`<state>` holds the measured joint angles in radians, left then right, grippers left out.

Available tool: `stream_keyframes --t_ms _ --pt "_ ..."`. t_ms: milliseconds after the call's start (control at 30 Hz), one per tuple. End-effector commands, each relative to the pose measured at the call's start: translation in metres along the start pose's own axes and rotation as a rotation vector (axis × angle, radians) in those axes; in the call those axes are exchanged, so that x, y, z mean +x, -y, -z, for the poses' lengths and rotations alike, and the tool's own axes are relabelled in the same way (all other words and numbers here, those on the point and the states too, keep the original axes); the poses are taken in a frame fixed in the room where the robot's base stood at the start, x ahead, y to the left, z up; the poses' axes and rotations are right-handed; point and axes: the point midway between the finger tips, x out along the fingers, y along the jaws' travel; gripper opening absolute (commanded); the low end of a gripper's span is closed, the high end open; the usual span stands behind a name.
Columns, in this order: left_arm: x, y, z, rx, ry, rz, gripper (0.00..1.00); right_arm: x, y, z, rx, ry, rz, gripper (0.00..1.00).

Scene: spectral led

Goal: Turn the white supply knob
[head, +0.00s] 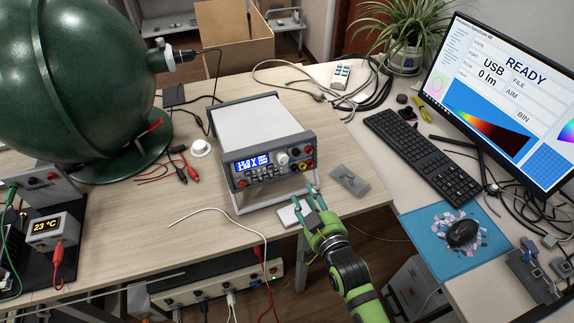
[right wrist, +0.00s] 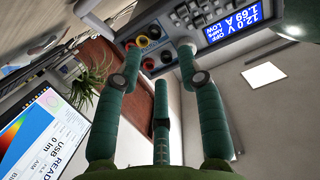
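The power supply (head: 262,140) is a grey and white box with a lit blue display, tilted up on its stand on the wooden table. Its white knob (head: 282,158) is on the front panel, right of the display. My right gripper (head: 308,199) is open and empty, in front of and below the panel's right side, apart from the knob in the head view. My left gripper is not in view.
Coloured terminals (head: 303,152) sit beside the knob. A small grey plate (head: 349,180) lies right of the supply, and a white flat piece (head: 292,213) lies at the table edge. A large green sphere (head: 70,75) stands left; a monitor (head: 505,95) and keyboard (head: 422,155) are at right.

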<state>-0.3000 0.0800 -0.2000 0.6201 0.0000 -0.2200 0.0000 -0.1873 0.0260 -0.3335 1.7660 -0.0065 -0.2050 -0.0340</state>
Motion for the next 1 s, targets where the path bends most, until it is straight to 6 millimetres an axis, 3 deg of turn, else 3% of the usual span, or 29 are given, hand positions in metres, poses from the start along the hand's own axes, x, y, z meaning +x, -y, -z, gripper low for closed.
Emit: stream_keyframes --t_ms 100,233,700,1000 --pt "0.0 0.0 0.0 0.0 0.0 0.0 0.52 0.014 0.011 0.021 -0.009 -0.127 0.02 0.39" --pt "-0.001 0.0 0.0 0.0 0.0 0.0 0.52 0.019 0.016 0.033 -0.013 -0.191 0.029 0.39" --pt "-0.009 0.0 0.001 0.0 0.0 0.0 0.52 0.077 0.018 0.046 -0.013 -0.198 0.029 0.39" --pt "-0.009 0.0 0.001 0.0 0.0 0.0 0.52 0.087 0.018 0.046 -0.013 -0.196 0.029 0.39"
